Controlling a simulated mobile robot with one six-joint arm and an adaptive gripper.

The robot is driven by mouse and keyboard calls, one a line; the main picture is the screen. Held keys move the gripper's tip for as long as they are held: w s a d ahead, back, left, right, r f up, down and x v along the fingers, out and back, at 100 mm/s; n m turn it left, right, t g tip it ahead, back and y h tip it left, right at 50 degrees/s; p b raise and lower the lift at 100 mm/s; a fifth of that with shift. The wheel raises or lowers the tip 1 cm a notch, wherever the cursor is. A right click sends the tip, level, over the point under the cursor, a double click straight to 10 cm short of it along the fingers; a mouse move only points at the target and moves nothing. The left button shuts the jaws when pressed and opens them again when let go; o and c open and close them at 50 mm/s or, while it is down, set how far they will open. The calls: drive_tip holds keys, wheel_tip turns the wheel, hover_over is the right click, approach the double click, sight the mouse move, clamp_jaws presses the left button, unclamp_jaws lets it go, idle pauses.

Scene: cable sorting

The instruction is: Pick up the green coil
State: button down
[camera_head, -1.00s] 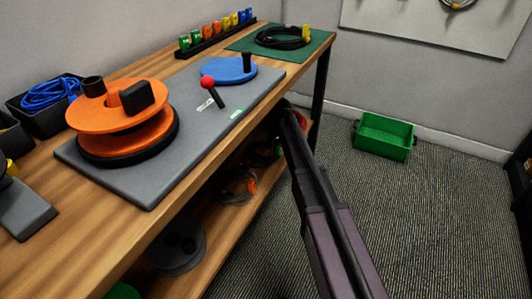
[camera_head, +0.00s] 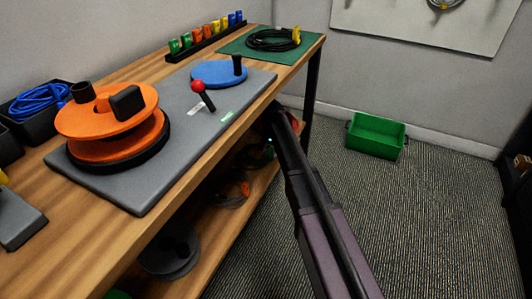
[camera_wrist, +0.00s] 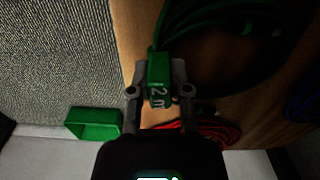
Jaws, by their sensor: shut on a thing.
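In the wrist view, the green coil (camera_wrist: 181,22) lies at the top on the wooden lower shelf, its far part dark. Its green tag (camera_wrist: 158,70), marked "2 m", is between the two fingers of my gripper (camera_wrist: 160,88). The fingers are shut on this tag from both sides. I cannot tell whether the coil is raised off the shelf. In the head view my arm reaches under the workbench, and the gripper and green coil are not clearly visible there.
A red coil (camera_wrist: 200,133) lies close beside my gripper. The workbench (camera_head: 190,158) overhangs the lower shelf (camera_head: 222,232), which holds a grey spool (camera_head: 170,252). A green bin (camera_head: 376,136) stands on the floor, with open carpet in front.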

sight(271, 148)
wheel_tip(271, 148, up, 4)
drive_tip(key=p, duration=0.3)
drive_tip(key=shift+f, duration=0.25)
drive_tip(key=shift+s+d+r+p, duration=0.1)
drive_tip(key=shift+d+r+p, duration=0.15)
drive_tip(key=shift+p, duration=0.2)
drive_tip(key=s+d, duration=0.3)
drive_tip(key=d, duration=0.5)
drive_tip(key=s+d, duration=0.3)
drive_tip(key=d, duration=0.5)
drive_tip(key=shift+d+f, duration=0.25)
drive_tip(key=shift+f, duration=0.05)
